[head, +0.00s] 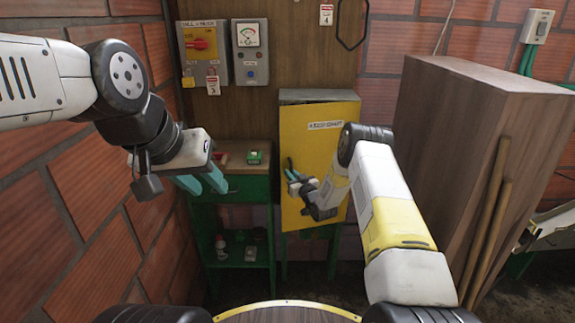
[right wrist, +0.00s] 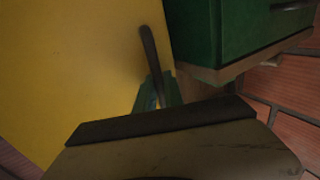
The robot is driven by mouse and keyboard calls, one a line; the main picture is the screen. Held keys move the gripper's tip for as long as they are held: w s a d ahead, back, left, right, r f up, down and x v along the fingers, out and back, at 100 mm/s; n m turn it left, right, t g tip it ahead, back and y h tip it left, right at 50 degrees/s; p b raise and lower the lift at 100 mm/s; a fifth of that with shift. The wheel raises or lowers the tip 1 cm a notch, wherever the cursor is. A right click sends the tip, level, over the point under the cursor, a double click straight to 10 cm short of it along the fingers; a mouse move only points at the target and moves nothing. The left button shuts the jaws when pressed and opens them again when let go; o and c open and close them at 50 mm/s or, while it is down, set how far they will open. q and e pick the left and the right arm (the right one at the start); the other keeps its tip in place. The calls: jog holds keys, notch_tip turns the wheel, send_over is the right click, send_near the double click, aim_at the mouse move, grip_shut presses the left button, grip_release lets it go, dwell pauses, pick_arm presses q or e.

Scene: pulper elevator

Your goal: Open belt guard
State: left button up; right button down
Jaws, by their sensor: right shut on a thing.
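The belt guard (head: 312,118) is a yellow panel with a white label, on the front of a grey box at the back wall. Whether it stands slightly ajar is hard to tell. A dark bar handle (right wrist: 150,48) stands on its yellow face (right wrist: 70,65) near the left edge. My right gripper (head: 292,175) is shut on this handle; its teal fingers (right wrist: 156,97) show around the handle's lower part in the right wrist view. The wrist hides part of the panel. My left gripper (head: 203,182) is empty, its teal fingers apart, left of the guard.
A green cabinet (head: 238,187) with a drawer and small items stands left of the guard; it also shows in the right wrist view (right wrist: 215,35). A tall wooden box (head: 455,130) stands close on the right. Switch boxes (head: 203,52) hang above the cabinet. Brick wall lies left.

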jog(key=s+d+n+g+y, duration=0.1)
jog(key=s+d+y, duration=0.1)
jog(key=s+d, duration=0.7)
jog(key=s+d+n+g+y, duration=0.1)
jog(key=s+d+n+y, duration=0.1)
jog(key=s+d, duration=0.7)
jog(key=shift+s+d+g, duration=0.25)
jog(key=shift+d+g, duration=0.15)
jog(key=shift+d, duration=2.85)
jog(key=shift+r, duration=0.1)
jog(key=c, duration=1.5)
grip_release()
jog(key=shift+w, duration=0.1)
jog(key=shift+o, duration=0.2)
jog(key=shift+a, duration=0.1)
